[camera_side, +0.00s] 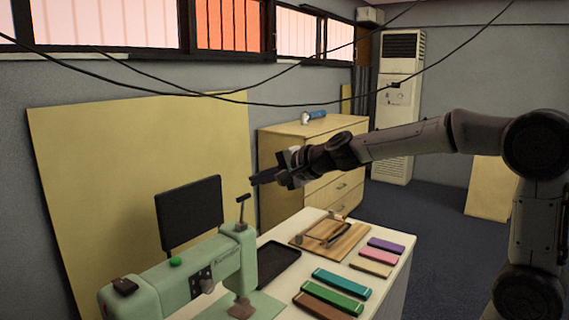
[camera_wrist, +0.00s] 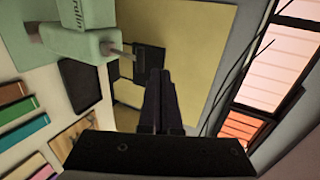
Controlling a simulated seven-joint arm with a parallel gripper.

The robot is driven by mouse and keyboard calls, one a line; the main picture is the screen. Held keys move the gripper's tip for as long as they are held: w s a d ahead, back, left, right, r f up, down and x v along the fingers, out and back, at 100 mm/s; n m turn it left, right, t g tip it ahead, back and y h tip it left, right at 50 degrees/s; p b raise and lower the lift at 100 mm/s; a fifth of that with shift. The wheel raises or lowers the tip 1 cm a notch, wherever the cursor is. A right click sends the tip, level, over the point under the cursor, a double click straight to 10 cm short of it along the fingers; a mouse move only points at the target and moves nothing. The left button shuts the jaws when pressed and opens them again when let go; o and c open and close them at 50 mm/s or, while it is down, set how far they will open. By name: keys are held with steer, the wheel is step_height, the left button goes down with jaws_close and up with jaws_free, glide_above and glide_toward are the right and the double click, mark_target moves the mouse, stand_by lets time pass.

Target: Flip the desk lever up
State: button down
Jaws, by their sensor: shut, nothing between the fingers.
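The desk carries a wooden board (camera_side: 328,238) with a dark, slim bar (camera_side: 338,234) lying low across it; I cannot tell for sure whether this bar is the lever. The device also shows at the upper left of the wrist view (camera_wrist: 78,28). My gripper (camera_side: 256,180) is shut and empty, raised above the desk, pointing left and apart from both. In the wrist view, its fingers (camera_wrist: 160,74) are together.
A black tray (camera_side: 277,262) lies between the device and the board. Several coloured blocks, including a green one (camera_side: 333,298), line the right side. A dark panel (camera_side: 189,212) stands behind the device. A drawer cabinet (camera_side: 310,150) stands behind. Cables (camera_side: 250,101) hang overhead.

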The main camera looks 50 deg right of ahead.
steer(key=s+a+r+n+y, duration=0.1)
steer(key=s+a+r, duration=0.15)
steer(key=s, duration=0.35)
steer(key=s+a+r+n, duration=0.1)
steer(key=s+a+r, duration=0.1)
steer(key=s+r, duration=0.3)
steer(key=s+a+f+n+g+h, duration=0.1)
steer(key=s+f+n+g, duration=0.6)
steer(key=s+f+n, duration=0.9)
steer(key=s+f, duration=0.4)
steer(key=f, duration=0.1)
steer(key=shift+s+a, duration=0.15)
steer(key=shift+a, duration=0.1)
